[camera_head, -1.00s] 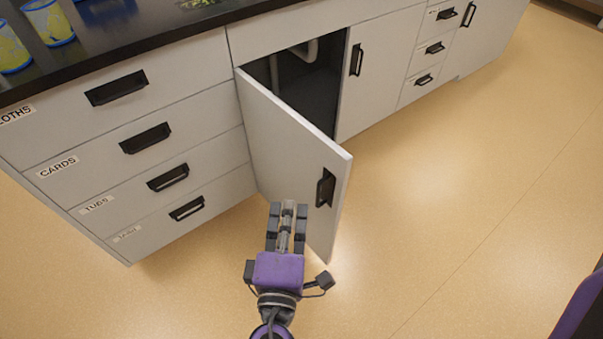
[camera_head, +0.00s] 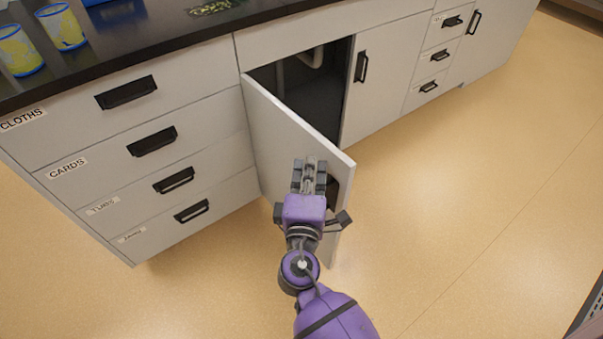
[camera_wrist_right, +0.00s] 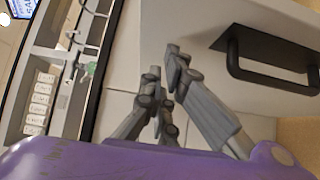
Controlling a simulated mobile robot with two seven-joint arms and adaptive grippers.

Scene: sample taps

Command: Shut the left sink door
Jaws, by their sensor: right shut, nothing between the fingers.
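The left sink door (camera_head: 285,140) is a light grey panel standing open. It is hinged at its left edge and swung out into the room. Its black handle (camera_head: 332,190) is near the free edge, partly hidden behind my right gripper. In the right wrist view the handle (camera_wrist_right: 268,62) shows at upper right on the door face (camera_wrist_right: 190,25). My right gripper (camera_head: 310,163) is shut and empty. It is over the door's outer, handle side, just left of the handle; I cannot tell whether it touches the panel. My left gripper is not in view.
The sink opening (camera_head: 318,95) shows a pale pipe (camera_head: 312,57). The right sink door (camera_head: 385,75) is closed. Drawers with labels stand left (camera_head: 150,140). Blue-and-yellow cups (camera_head: 62,27) stand on the black countertop (camera_head: 150,45). The tan floor (camera_head: 480,190) is clear on the right.

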